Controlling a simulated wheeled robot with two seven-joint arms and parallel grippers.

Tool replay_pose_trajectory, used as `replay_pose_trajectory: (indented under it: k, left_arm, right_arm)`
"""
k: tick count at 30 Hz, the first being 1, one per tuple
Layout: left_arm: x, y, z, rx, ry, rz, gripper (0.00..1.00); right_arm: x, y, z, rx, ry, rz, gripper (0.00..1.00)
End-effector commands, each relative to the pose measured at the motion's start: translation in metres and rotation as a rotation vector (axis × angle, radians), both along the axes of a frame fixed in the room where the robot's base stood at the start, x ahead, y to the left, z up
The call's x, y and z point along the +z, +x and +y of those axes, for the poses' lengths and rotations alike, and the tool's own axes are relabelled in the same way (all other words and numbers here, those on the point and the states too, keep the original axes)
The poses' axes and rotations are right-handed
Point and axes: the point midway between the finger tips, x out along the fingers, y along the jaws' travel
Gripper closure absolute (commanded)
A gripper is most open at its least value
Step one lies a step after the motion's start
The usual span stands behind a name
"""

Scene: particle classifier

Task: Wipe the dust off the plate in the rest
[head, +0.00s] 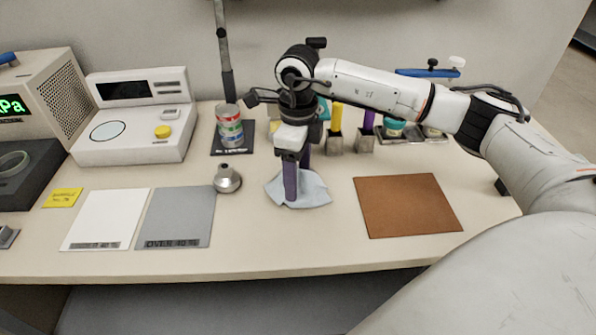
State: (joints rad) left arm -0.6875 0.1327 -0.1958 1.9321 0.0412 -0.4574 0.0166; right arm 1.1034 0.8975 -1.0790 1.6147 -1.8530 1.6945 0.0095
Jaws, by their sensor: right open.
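My right gripper (297,180) points down over a pale blue cloth (318,193), which lies loosely spread on the table. Its jaws are open, with the purple fingers at the cloth; whether they touch it I cannot tell. A dark block (30,185) at the left edge has a round, ring-like piece (12,161) in its top, which may be the plate in its rest. No dust can be made out on it. My left gripper is not in view.
A white device with a round pan (107,130) stands at the back left. White (105,220) and grey (175,218) sheets lie in front. A metal funnel-like piece (228,180), a striped can (230,130) and a brown mat (408,205) are also on the table. Coloured-handled tools stand behind my gripper.

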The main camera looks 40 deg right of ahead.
Motion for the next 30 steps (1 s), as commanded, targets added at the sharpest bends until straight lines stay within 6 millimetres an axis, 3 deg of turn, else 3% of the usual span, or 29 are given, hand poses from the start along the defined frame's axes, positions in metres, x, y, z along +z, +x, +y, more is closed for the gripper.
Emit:
replay_pose_trajectory:
  k: [5,24,30]
  left_arm:
    - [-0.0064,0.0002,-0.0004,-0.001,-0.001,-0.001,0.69]
    - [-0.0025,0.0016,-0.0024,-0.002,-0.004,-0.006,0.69]
    - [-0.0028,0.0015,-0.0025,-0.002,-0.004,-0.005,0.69]
  right_arm:
    - [-0.0097,-0.0001,0.0001,0.0,0.0,0.0,0.39]
    - [-0.0084,-0.0004,-0.0004,0.0,-0.001,0.002,0.98]
    - [-0.0095,-0.0007,-0.0006,-0.001,-0.002,0.003,1.0]
